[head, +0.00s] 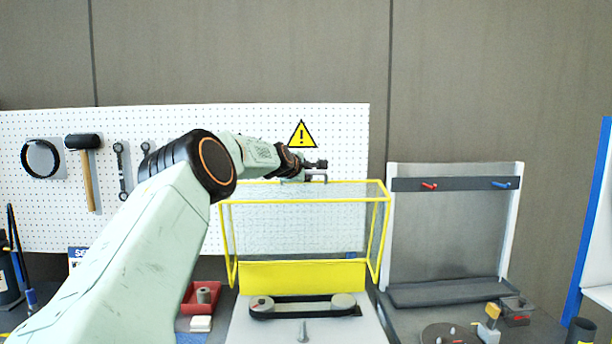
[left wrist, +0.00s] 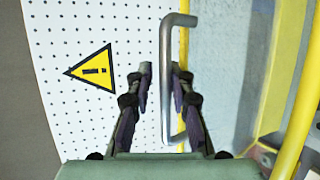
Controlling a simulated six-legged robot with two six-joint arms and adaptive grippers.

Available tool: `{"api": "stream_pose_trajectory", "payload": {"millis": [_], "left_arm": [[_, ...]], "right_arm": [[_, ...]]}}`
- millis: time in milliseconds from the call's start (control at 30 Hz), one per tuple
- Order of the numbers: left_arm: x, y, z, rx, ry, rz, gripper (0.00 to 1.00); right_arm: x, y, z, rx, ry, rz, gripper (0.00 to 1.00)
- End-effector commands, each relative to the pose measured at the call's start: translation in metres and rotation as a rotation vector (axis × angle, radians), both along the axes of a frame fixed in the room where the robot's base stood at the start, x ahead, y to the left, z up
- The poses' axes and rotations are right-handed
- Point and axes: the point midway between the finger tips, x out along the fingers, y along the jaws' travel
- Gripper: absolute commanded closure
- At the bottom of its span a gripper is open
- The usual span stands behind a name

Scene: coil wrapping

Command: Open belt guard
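The belt guard (head: 386,232) is a yellow frame with clear mesh panels. It stands raised behind the black belt (head: 290,312) and its two pulleys, which show uncovered in front of it. A grey metal bar handle (head: 326,178) sits at the guard's top edge; it also shows in the left wrist view (left wrist: 166,100). My left gripper (head: 320,164) is at this handle. In the left wrist view my left gripper (left wrist: 161,75) has its fingers apart, one on each side of the bar, with a gap on the left side. Contact on the right is unclear. My right gripper is out of view.
A white pegboard (head: 270,130) with a mallet (head: 86,170) and wrenches is behind. A red tray (head: 188,305) lies left of the belt base. A grey framed stand (head: 445,235) is at right, with small parts on the dark bench before it. The space above the guard is clear.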

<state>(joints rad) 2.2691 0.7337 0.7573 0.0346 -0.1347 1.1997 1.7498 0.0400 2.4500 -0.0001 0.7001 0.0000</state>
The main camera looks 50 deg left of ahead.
Motion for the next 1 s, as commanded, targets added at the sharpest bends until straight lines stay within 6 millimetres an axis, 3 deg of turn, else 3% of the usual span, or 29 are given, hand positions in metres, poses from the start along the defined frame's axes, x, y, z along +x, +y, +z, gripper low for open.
{"api": "stream_pose_trajectory", "payload": {"millis": [367,800,1000], "left_arm": [[0.0,-0.001,0.004,0.0,0.001,-0.002,0.8],[0.0,-0.003,0.088,0.01,-0.015,0.0,0.8],[-0.001,-0.001,0.098,0.005,-0.007,0.001,0.8]], "right_arm": [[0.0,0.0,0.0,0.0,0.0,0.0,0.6],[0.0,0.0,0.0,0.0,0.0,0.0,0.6],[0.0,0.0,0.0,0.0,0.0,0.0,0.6]]}}
